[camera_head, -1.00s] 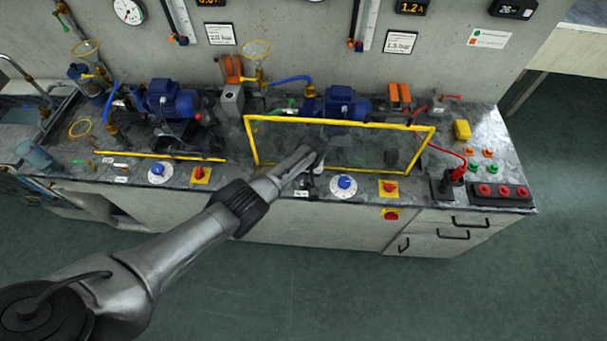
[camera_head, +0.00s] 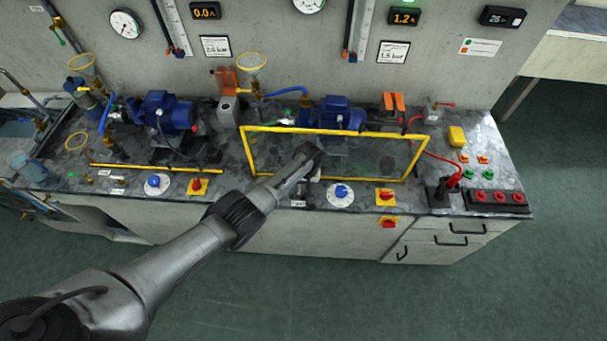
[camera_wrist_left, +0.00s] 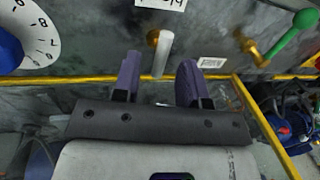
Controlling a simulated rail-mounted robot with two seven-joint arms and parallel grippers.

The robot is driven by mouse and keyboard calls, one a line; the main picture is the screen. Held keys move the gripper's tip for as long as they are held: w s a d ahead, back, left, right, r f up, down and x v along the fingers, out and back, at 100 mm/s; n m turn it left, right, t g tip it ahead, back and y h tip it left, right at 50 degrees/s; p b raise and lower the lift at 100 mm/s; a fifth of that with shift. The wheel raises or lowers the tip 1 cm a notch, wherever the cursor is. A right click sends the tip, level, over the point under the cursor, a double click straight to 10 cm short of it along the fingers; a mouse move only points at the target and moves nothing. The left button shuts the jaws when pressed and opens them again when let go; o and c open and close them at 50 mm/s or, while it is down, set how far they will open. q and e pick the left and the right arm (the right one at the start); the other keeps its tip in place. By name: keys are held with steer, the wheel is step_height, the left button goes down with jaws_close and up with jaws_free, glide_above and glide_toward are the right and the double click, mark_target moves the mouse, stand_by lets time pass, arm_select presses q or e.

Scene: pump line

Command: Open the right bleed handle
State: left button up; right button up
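My left gripper (camera_head: 311,156) reaches the front of the right pump station, beside the yellow-framed clear guard (camera_head: 336,181). In the left wrist view its two dark fingers (camera_wrist_left: 160,66) are open, one on each side of a white handle (camera_wrist_left: 165,44) on a brass fitting. Gaps show between the handle and both fingers. A small label (camera_wrist_left: 211,62) sits beside it; I cannot read it as the bleed handle's name. In the head view the gripper mostly hides this handle. My right gripper is not in view.
A blue-knobbed dial (camera_head: 341,195) and a red-yellow switch (camera_head: 386,197) stand right of the gripper. A green-handled brass valve (camera_wrist_left: 292,30) is nearby in the left wrist view. The blue pump (camera_head: 335,115) stands behind the guard. Open floor lies in front of the bench.

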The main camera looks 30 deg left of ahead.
arm_select(q)
step_height(320, 180, up, 13)
steer(key=w+d+p, duration=0.1)
steer(key=d+p, duration=0.1)
steer(key=p, duration=0.1)
steer(key=shift+w, duration=0.15)
steer(key=shift+d, duration=0.1)
steer(key=shift+f, duration=0.1)
